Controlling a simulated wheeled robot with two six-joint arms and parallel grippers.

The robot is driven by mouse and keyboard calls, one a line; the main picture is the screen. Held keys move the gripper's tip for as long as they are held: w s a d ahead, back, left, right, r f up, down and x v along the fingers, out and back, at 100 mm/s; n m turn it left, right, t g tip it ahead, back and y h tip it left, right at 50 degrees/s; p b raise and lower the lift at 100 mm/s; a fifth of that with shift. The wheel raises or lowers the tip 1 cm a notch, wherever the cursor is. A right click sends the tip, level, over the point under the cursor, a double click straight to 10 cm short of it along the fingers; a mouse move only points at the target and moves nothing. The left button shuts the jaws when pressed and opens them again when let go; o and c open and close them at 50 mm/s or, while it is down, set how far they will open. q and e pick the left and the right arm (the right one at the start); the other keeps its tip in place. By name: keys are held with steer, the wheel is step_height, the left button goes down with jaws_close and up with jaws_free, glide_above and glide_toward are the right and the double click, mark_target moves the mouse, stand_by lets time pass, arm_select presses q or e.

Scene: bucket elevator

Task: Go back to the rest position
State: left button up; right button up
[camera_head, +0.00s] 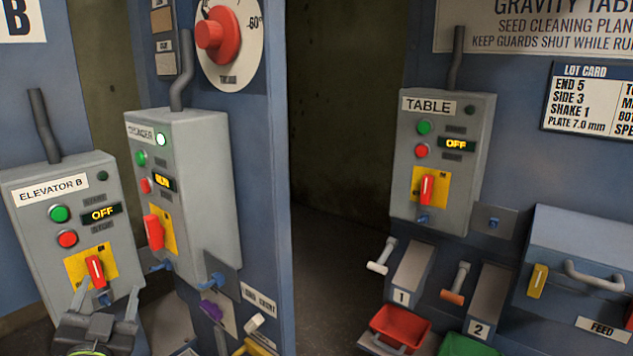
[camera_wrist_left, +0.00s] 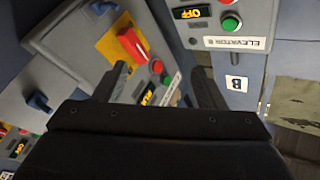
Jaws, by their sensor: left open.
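My left gripper (camera_head: 108,303) is at the lower left of the head view, low in front of the ELEVATOR B box (camera_head: 30,205). Its two fingers are apart with nothing seen between them. In the head view they overlap the area just below that box's red rotary handle (camera_head: 95,271); I cannot tell whether they touch anything. In the left wrist view the open fingers (camera_wrist_left: 161,82) point towards the control boxes, and the ELEVATOR B label (camera_wrist_left: 237,44) reads upside down. My right gripper is not in view.
The cylinder box (camera_head: 205,170) has a lit green lamp and a red handle (camera_head: 154,232). The TABLE box (camera_head: 470,170) reads OFF. A red bin (camera_head: 400,325) and a green bin (camera_head: 466,346) stand below spouts. A dark gap (camera_head: 335,180) lies between the blue panels.

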arm_select(q)
steer(key=s+a+f+n+g+y, duration=0.1)
steer(key=s+f+g, duration=0.2)
steer(key=f, duration=0.3)
steer(key=s+f+n+g, duration=0.2)
steer(key=s+f+g, duration=0.15)
steer(key=f, duration=0.25)
steer(key=s+d+f+n+g+h, duration=0.1)
steer(key=s+d+f+g+h, duration=0.3)
steer(key=s+f, duration=0.65)
steer(key=s+d+f+g, duration=0.3)
steer(key=s+f+g, duration=0.4)
steer(key=s, duration=0.7)
step_height(320, 180, down, 24)
steer(key=a, duration=0.2)
steer(key=s+d+f+g+h, duration=0.1)
steer(key=s+f, duration=1.4)
steer(key=f, duration=0.1)
steer(key=shift+d+g, duration=0.25)
steer(key=shift+g, duration=0.1)
